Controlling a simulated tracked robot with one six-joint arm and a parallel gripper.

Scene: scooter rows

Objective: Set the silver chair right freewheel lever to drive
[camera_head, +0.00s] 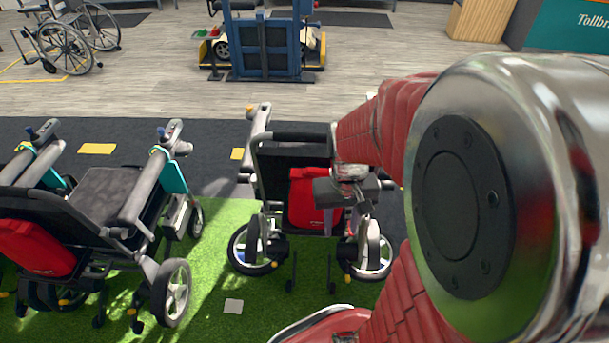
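A folding power chair (292,160) with a black back, silver-grey frame parts and a red bag (312,200) stands at the middle, seen from behind. I take it for the silver chair, though its colour is not certain. Small orange tips show low by its wheels, one at left (274,264) and one at right (347,263); I cannot tell whether they are freewheel levers or how they are set. My gripper (340,212) is in front of the chair's right back side, above the right wheel. Its fingers are small and partly lost against the chair, so their opening is unclear.
Another chair with teal side panels (175,178) and a red bag stands at left on the green mat (215,290). A blue frame stand (263,50) and a wheelchair (62,45) are farther back. My arm covers the right side.

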